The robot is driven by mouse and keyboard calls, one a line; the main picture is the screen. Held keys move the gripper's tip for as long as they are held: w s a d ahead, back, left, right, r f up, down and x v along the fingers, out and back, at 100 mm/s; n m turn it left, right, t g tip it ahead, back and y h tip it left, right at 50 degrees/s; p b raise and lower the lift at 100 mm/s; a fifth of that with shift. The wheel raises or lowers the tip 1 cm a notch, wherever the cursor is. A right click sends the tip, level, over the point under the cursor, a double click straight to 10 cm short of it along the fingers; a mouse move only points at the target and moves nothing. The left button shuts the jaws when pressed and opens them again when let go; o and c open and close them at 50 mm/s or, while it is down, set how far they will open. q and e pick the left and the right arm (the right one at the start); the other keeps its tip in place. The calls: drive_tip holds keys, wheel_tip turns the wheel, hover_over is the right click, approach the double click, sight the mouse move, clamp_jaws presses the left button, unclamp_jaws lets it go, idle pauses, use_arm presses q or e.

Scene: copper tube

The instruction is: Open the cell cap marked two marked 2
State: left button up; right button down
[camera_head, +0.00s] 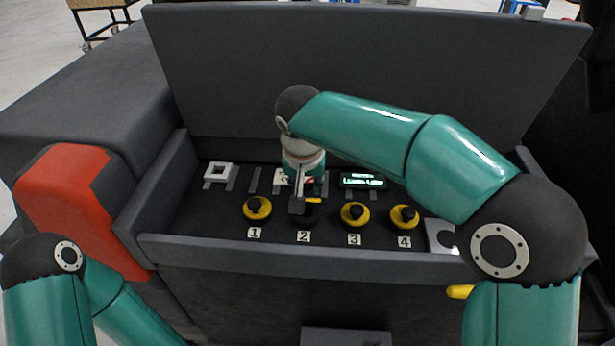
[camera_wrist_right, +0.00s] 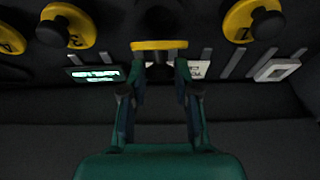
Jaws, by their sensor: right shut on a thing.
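The cell cap marked 2 is yellow with a black knob; the label 2 (camera_head: 303,237) is on the panel in front of it. My right gripper (camera_head: 301,205) comes down over this cap and hides most of it in the head view. In the right wrist view the cap (camera_wrist_right: 158,45) shows edge-on as a thin yellow strip, unlike its neighbours' round faces. Its knob (camera_wrist_right: 158,69) is between the fingertips of my right gripper (camera_wrist_right: 160,72), which is shut on it. A dark round shape shows beyond the cap. My left gripper is out of view.
Caps 1 (camera_head: 257,208), 3 (camera_head: 355,214) and 4 (camera_head: 404,217) lie flat in the same row. Behind them are a lit display (camera_head: 363,181) and a white square frame (camera_head: 220,173). The box has a raised front rim (camera_head: 300,250) and a tall open lid (camera_head: 220,70).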

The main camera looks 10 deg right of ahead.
drive_tip(key=shift+w+d+r+g+y+p, duration=0.2)
drive_tip(key=shift+w+g+p, duration=0.35)
drive_tip(key=shift+p, duration=1.2)
drive_tip(key=shift+w+r+g+y+p, duration=0.1)
drive_tip(key=shift+w+r+g+p, duration=0.2)
drive_tip(key=shift+g+p, duration=0.95)
drive_tip(key=shift+w+d+f+g+p, duration=0.1)
drive_tip(key=shift+w+f+g+p, duration=0.35)
drive_tip(key=shift+w+g, duration=0.25)
drive_tip(key=shift+w+r, duration=0.1)
drive_tip(key=c, duration=0.8)
unclamp_jaws()
drive_tip(key=shift+c, duration=0.2)
